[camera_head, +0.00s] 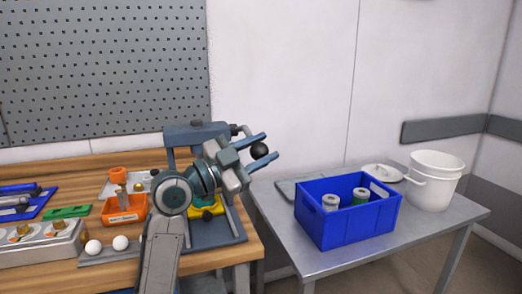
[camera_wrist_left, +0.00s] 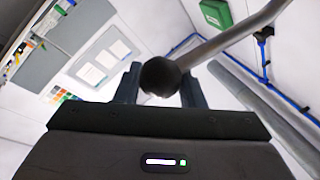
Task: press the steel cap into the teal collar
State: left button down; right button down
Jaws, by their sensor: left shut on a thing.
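My left gripper (camera_head: 268,146) is shut on the black ball knob (camera_head: 259,151) of the press lever, one finger on each side. The knob (camera_wrist_left: 160,77) and its grey lever rod (camera_wrist_left: 235,33) also show in the left wrist view. The blue-grey bench press (camera_head: 196,131) stands at the right end of the wooden bench, partly hidden behind my left arm. A yellow piece (camera_head: 209,209) shows low at the press. I cannot make out the steel cap or the teal collar. My right gripper is not in view.
An orange bin (camera_head: 124,218), two white balls and tools lie on the wooden bench at left. A blue crate (camera_head: 345,228) with canisters and a white bucket (camera_head: 433,180) stand on the grey table at right. A pegboard (camera_head: 105,70) hangs behind the bench.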

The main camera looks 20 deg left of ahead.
pick_arm(q)
jog(key=shift+w+f, duration=0.15)
jog(key=shift+f, duration=0.4)
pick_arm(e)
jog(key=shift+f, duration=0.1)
pick_arm(q)
jog(key=c, duration=0.9)
grip_release()
jog(key=shift+c, duration=0.2)
jog(key=shift+a+r, duration=0.1)
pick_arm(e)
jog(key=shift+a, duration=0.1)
pick_arm(q)
jog(key=shift+a, duration=0.1)
